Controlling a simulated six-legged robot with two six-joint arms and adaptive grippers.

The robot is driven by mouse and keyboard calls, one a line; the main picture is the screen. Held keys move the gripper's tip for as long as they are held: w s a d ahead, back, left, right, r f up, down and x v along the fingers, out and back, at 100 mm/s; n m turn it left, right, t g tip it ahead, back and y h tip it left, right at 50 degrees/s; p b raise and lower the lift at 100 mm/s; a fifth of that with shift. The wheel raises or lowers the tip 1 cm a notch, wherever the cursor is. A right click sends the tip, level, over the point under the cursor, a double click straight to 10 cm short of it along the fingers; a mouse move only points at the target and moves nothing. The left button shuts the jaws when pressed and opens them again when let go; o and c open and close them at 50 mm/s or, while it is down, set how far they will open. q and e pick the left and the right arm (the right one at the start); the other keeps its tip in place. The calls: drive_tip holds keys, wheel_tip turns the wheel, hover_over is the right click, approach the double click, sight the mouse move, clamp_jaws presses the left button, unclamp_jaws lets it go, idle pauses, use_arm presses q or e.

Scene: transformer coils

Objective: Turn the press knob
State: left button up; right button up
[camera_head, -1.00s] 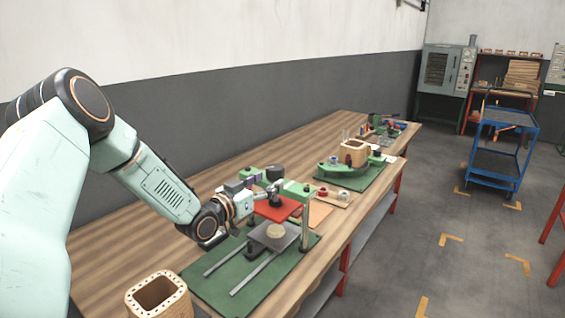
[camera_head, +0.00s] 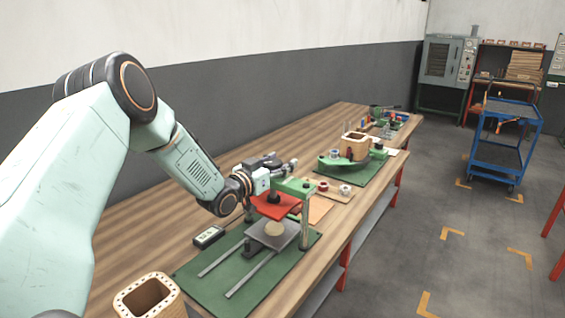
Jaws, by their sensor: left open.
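The press stands on a green base plate (camera_head: 215,289) on the workbench, with a green top beam (camera_head: 294,187) and a post at its right. A red plate (camera_head: 288,211) hangs under the beam, with a dark round knob (camera_head: 274,198) at its top middle. Below it, a grey platform (camera_head: 262,238) carries a tan disc (camera_head: 274,229). My left gripper (camera_head: 284,163) is open and empty, above and behind the knob and apart from it. Its wrist hides part of the press's left side. My right gripper is not in view.
A small black box with a pale display (camera_head: 208,236) lies left of the press. A wooden hollow block (camera_head: 150,298) stands at the front. Farther along the bench (camera_head: 330,125) is another green fixture (camera_head: 338,162) with a wooden block. A blue cart (camera_head: 499,155) stands right.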

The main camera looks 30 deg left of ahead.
use_arm(q)
drive_tip(key=shift+w+a+f, duration=0.1)
drive_tip(key=shift+w+a, duration=0.05)
drive_tip(key=shift+w, duration=0.65)
drive_tip(key=shift+c, duration=0.8)
drive_tip(key=c, duration=0.4)
drive_tip(key=shift+f, duration=0.1)
drive_tip(key=c, duration=0.5)
drive_tip(key=shift+c, duration=0.2)
drive_tip(key=shift+f, duration=0.2)
drive_tip(key=shift+c, duration=0.4)
